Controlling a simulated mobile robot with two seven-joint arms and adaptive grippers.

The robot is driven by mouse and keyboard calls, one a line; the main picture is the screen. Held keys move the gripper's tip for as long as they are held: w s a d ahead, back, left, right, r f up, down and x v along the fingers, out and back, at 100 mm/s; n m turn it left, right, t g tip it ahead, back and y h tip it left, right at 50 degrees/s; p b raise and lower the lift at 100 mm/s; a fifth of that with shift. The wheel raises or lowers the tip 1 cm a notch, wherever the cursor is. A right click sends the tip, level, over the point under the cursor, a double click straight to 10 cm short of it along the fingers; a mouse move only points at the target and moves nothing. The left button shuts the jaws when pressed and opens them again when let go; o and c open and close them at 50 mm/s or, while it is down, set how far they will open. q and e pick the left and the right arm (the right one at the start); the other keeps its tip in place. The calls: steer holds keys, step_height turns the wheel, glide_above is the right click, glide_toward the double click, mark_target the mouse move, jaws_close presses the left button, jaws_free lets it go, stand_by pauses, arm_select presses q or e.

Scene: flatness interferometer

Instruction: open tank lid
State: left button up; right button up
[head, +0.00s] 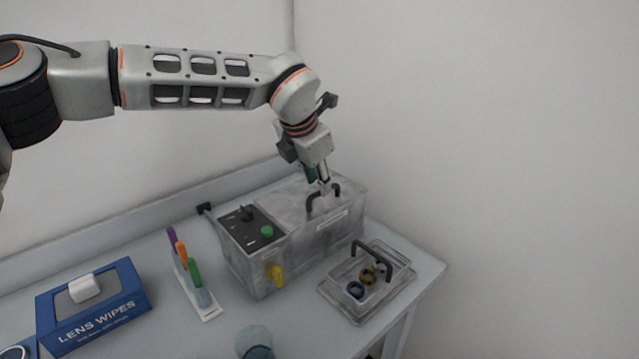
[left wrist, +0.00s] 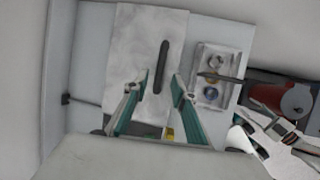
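The tank (head: 300,258) is a grey metal box on the bench against the back wall. Its flat lid (head: 285,200) lies closed on top and carries a dark arched handle (head: 312,200). In the left wrist view the lid (left wrist: 135,45) shows from above, with the handle (left wrist: 162,62) as a dark bar. My left gripper (head: 323,186) points down over the lid at the handle. Its two fingers (left wrist: 163,77) are apart, one on each side of the handle's line; contact cannot be told.
A control panel (head: 236,227) with a green knob and a yellow tap (head: 275,275) are on the tank. A handled basket (head: 362,298) with rings sits on a tray at right. A marker rack (head: 203,303), a lens wipes box (head: 95,310) and a beaker (head: 254,340) stand left and front.

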arm_select(q)
steer(key=shift+x, duration=1)
steer(key=shift+w+f, duration=0.15)
steer(key=shift+f, duration=0.1)
arm_select(e)
steer(key=shift+w+r, duration=0.35)
steer(key=shift+r, duration=0.1)
arm_select(q)
jaws_close()
steer(key=shift+r, duration=0.1)
